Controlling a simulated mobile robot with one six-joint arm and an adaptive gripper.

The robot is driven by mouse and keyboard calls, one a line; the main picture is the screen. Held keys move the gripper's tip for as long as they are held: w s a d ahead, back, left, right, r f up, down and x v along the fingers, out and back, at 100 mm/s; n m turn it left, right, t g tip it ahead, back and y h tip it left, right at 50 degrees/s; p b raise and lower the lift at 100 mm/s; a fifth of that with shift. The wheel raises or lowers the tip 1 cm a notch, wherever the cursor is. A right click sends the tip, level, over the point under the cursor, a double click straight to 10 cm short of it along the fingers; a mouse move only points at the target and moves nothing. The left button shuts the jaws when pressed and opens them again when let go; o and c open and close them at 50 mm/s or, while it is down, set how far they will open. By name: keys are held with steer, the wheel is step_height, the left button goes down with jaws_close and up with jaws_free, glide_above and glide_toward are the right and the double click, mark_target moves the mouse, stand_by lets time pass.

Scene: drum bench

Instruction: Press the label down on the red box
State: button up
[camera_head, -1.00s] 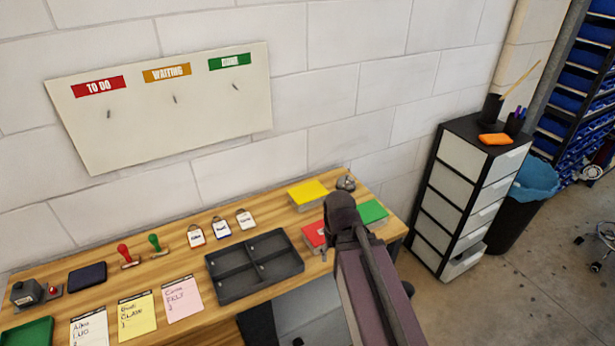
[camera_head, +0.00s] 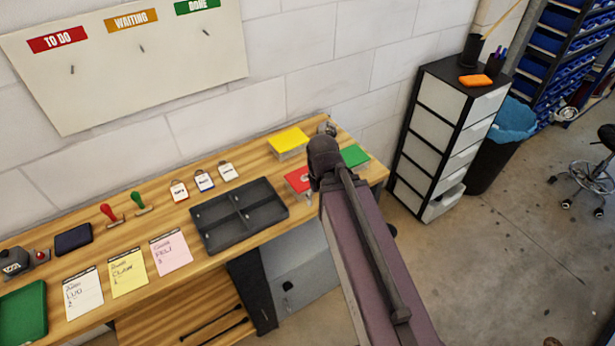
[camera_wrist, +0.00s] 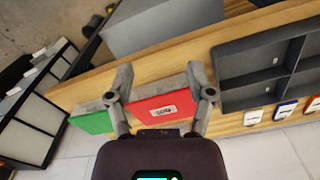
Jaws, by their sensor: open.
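The red box (camera_head: 297,181) lies on the bench near its right end, partly hidden behind my arm in the head view. In the wrist view the red box (camera_wrist: 145,103) shows between the spread fingers of my gripper (camera_wrist: 160,78). A small white label (camera_wrist: 163,109) with dark print is on its top face; I cannot tell whether it lies fully flat. My gripper is open and holds nothing. It appears above the box, and I cannot tell how far. In the head view my arm hides the fingers.
A green box (camera_head: 355,156) and a yellow box (camera_head: 288,141) lie near the red one. A dark divided tray (camera_head: 240,234) sits to the left, with small tags (camera_head: 204,181) behind it. A drawer unit (camera_head: 440,129) stands right of the bench, with floor between.

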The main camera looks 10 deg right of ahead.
steer(key=shift+w+r, duration=0.1)
steer(key=c, duration=0.5)
steer(key=shift+w+r+p, duration=0.35)
steer(key=shift+w+p, duration=0.05)
steer(key=shift+w, duration=0.2)
steer(key=shift+w+r+p, duration=0.3)
steer(key=shift+w+p, duration=0.05)
steer(key=shift+w, duration=0.2)
jaws_close()
steer(key=w+r+p, duration=0.6)
steer(key=w, duration=0.7)
steer(key=shift+d+r, duration=0.1)
